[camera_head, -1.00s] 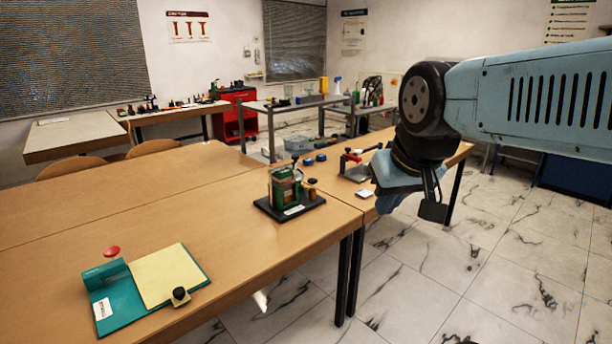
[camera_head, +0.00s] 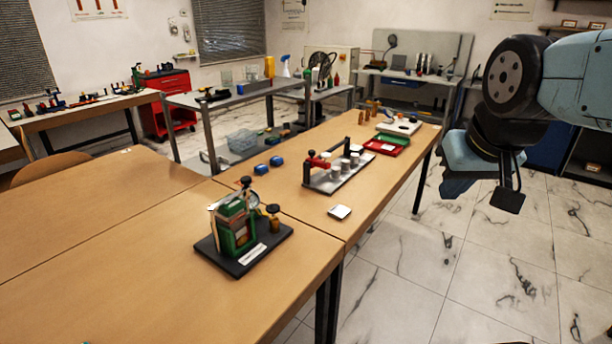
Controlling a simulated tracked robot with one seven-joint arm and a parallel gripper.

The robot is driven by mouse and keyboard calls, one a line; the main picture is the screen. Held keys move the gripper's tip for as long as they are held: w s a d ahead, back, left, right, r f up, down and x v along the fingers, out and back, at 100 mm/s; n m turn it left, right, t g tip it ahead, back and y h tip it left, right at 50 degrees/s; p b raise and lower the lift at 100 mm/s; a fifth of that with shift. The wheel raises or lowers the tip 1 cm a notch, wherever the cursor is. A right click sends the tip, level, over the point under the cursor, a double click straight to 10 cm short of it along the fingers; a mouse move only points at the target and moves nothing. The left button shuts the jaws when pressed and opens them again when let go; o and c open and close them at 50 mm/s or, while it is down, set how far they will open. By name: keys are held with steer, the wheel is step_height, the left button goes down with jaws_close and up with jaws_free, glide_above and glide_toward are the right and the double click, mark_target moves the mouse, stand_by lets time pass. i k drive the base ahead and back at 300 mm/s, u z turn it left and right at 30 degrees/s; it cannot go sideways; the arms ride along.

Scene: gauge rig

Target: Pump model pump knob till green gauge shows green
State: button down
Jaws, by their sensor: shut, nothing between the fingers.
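The model pump (camera_head: 236,228) is a green block on a black base plate (camera_head: 262,250) with a white label. It stands upright near the front edge of the wooden table. A small round gauge (camera_head: 253,198) sits at its top, seen edge-on, so its reading and colour cannot be told. A black knob (camera_head: 273,209) tops a brass-coloured post on the right, and another dark knob (camera_head: 246,182) rises above the block. My gripper (camera_head: 462,184) is shut and empty, hanging over the floor at the right, well apart from the pump. Its fingertips show poorly.
A rig with a red clamp (camera_head: 318,162) and metal cylinders stands farther along the table. A white square (camera_head: 340,212), blue pieces (camera_head: 268,165) and red and green trays (camera_head: 387,145) lie nearby. The table left of the pump is clear. Marble floor (camera_head: 430,270) is open at right.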

mark_target(273, 209)
steer(key=z, duration=0.1)
steer(key=i, duration=0.95)
steer(key=u, duration=0.2)
